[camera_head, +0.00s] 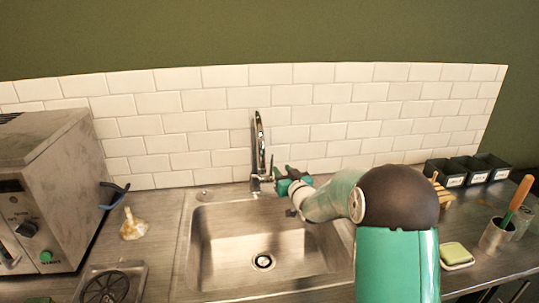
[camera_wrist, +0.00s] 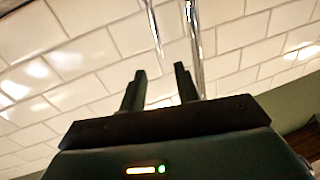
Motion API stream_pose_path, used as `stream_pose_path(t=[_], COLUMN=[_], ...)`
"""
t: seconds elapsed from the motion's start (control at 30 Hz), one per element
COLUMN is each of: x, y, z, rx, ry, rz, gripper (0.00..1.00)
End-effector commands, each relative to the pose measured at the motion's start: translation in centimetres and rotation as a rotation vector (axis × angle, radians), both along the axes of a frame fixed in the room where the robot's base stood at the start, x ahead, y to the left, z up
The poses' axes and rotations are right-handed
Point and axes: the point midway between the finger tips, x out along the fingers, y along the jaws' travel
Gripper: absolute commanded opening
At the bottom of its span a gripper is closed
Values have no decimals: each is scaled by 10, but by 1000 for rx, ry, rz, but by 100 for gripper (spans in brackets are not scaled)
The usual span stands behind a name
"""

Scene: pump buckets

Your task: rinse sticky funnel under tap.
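The funnel (camera_head: 132,226), whitish with yellow-brown stains, sits on the steel counter left of the sink, its narrow stem pointing up. The chrome tap (camera_head: 260,147) rises behind the sink (camera_head: 230,250). My gripper (camera_head: 280,181) is beside the lower part of the tap, above the sink's back edge. In the wrist view my gripper's two dark fingers (camera_wrist: 160,88) stand apart with nothing between them. Shiny chrome of the tap (camera_wrist: 192,40) shows beyond the fingertips. I cannot tell whether a finger touches the tap.
A grey machine with knobs (camera_head: 45,190) stands at the far left, near a dark round grille (camera_head: 105,287). Dark bins (camera_head: 470,170), a metal cup (camera_head: 495,237) with a handled tool and a yellow-green sponge (camera_head: 456,254) are at right. My arm covers the sink's right side.

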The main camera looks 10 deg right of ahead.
Motion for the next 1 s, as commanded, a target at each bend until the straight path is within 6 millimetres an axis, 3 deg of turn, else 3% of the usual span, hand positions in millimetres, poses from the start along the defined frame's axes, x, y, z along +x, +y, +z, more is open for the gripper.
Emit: stream_pose_path(t=[0.6, 0.8, 1.0], x=[106, 120, 122], y=[22, 24, 24], z=[0, 0, 0], rx=[0, 0, 0], ry=[0, 1, 1], rz=[-1, -2, -2], gripper=[32, 32, 32])
